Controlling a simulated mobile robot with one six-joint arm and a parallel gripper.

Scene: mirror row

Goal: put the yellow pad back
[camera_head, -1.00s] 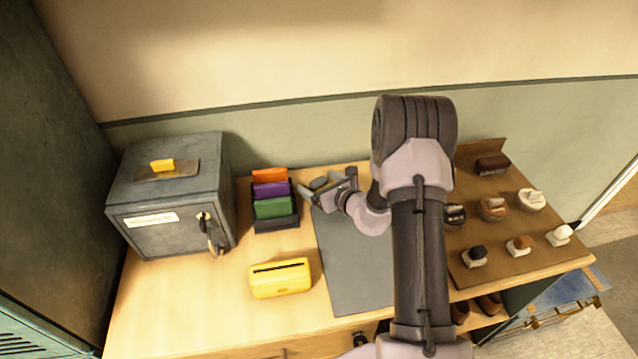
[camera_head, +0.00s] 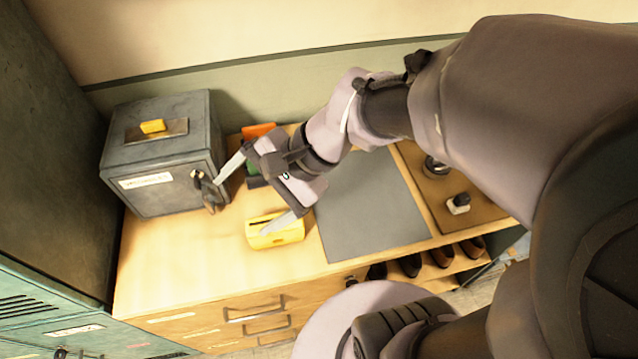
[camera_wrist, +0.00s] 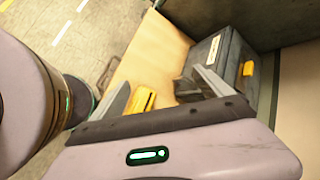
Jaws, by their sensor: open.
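A small flat yellow piece (camera_head: 152,126) lies on a plate on top of the grey metal box; it also shows in the wrist view (camera_wrist: 247,69). A larger yellow block with a dark slot in its top (camera_head: 276,236) stands on the bench; it also shows in the wrist view (camera_wrist: 142,99). I cannot tell which of these is the pad. My gripper (camera_head: 254,193) is wide open and empty. One finger overlaps the slotted block in the head view; contact cannot be told. The other points toward the metal box. A rack with orange (camera_head: 259,130) and green pieces is mostly hidden behind my gripper.
The grey metal box (camera_head: 165,187) with a hanging padlock stands at the left. A grey mat (camera_head: 370,215) lies right of the slotted block, bare where seen. A brown board (camera_head: 480,212) with knobbed items is partly behind my arm. The bench front-left is clear.

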